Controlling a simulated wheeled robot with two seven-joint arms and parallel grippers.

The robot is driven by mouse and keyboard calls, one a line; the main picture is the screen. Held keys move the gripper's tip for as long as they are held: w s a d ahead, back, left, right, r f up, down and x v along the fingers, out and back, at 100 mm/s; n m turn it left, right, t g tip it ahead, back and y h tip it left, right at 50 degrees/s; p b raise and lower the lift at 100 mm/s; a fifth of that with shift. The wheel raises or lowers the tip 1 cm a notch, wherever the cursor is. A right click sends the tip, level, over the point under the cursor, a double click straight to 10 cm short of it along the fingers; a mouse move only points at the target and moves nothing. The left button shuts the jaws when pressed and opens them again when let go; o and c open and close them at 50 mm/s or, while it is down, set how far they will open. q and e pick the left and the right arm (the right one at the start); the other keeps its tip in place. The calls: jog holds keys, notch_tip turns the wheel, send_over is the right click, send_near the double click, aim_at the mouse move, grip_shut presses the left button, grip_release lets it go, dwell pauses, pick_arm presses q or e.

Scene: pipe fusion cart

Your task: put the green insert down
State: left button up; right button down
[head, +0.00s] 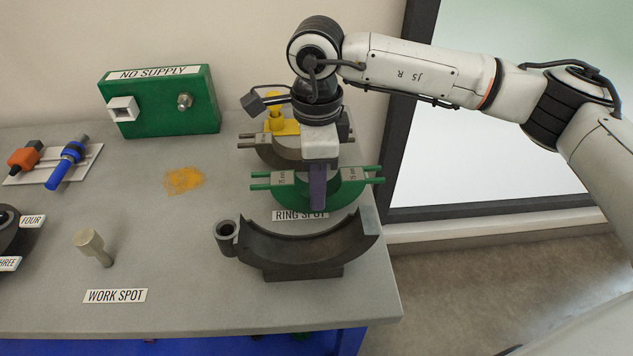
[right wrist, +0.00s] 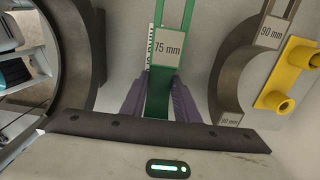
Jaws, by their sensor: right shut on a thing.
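The green insert (head: 346,194) is a half ring with green bars and plates marked 75 mm at both ends. My right gripper (head: 317,192) is shut on it from above, with its purple fingers at the middle of the insert. In the right wrist view the fingers (right wrist: 159,100) sit on either side of the green insert (right wrist: 157,106). The insert is behind the RING SPOT label (head: 300,215). I cannot tell whether its underside touches the bench. My left gripper is not in view.
A dark half-ring clamp (head: 305,262) stands just in front. A grey 90 mm insert (head: 278,153) with a yellow part is close behind. A green NO SUPPLY box (head: 165,105) stands at the back left. The bench's right edge is close; its middle has free room.

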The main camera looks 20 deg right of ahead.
jog(key=c, duration=1.8)
grip_release()
jog(key=shift+f, duration=0.2)
jog(key=o, duration=0.4)
jog(key=shift+o, duration=0.2)
jog(key=shift+r, duration=0.15)
notch_tip(320, 180, up, 12)
jog(key=shift+b, duration=0.4)
jog(key=shift+r, duration=0.1)
